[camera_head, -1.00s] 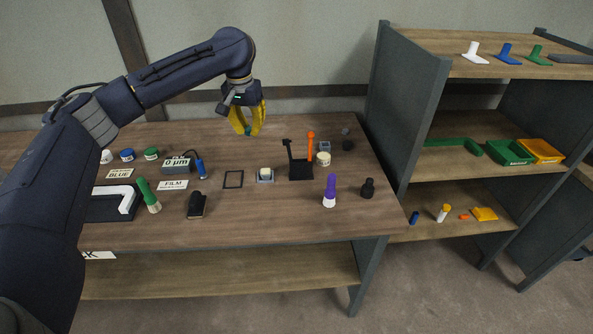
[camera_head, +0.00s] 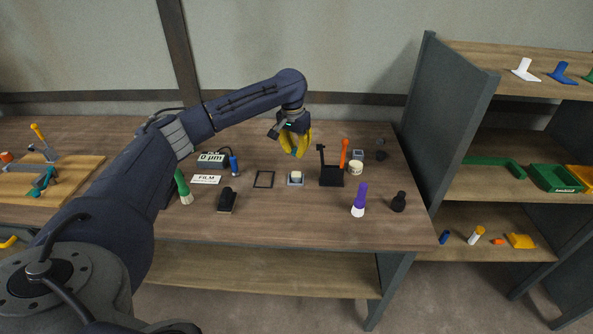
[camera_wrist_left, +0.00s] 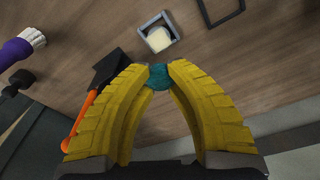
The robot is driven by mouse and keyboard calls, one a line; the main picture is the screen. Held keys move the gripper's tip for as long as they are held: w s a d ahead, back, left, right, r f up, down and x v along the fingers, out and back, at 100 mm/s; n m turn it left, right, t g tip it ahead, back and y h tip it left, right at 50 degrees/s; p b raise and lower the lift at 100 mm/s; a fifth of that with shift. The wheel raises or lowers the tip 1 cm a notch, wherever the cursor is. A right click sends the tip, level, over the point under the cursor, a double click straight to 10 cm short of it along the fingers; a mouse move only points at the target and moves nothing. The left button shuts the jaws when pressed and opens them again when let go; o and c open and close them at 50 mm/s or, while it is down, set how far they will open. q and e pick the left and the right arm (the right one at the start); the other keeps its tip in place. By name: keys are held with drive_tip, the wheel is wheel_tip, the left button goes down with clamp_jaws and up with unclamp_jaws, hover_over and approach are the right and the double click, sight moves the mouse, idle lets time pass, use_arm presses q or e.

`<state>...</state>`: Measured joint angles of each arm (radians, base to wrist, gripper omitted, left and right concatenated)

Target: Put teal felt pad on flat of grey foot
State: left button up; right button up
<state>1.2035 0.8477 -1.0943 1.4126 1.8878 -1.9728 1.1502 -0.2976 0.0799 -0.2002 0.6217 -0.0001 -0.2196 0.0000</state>
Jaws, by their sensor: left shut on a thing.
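My left gripper (camera_head: 295,153) is shut on a small teal piece, which looks like the teal felt pad (camera_wrist_left: 158,77). In the left wrist view the pad sits between the yellow fingertips, which hide part of it. In the head view the gripper hangs above the workbench, just behind the small grey square tray (camera_head: 295,184) with a cream block in it. That tray also shows beyond the fingertips in the left wrist view (camera_wrist_left: 147,26). I cannot make out a grey foot for certain in any view. My right gripper is not in view.
A black holder (camera_head: 331,180) with an orange-handled tool stands right of the gripper. A dark square frame (camera_head: 264,179), a purple-handled brush (camera_head: 359,198) and a green-handled brush (camera_head: 183,188) are on the bench. A wooden board (camera_head: 75,185) with clamps lies left. Shelves (camera_head: 470,160) stand right.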

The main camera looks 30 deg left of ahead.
sight(297, 174)
use_arm(q)
drive_tip(key=shift+f, duration=4.35)
drive_tip(key=shift+f, duration=0.2)
drive_tip(key=o, duration=0.7)
drive_tip(key=shift+o, duration=0.2)
drive_tip(key=shift+r, duration=0.15)
drive_tip(key=r, duration=0.4)
drive_tip(key=s+r, duration=0.1)
drive_tip(key=r, duration=0.7)
drive_tip(key=shift+s, duration=0.2)
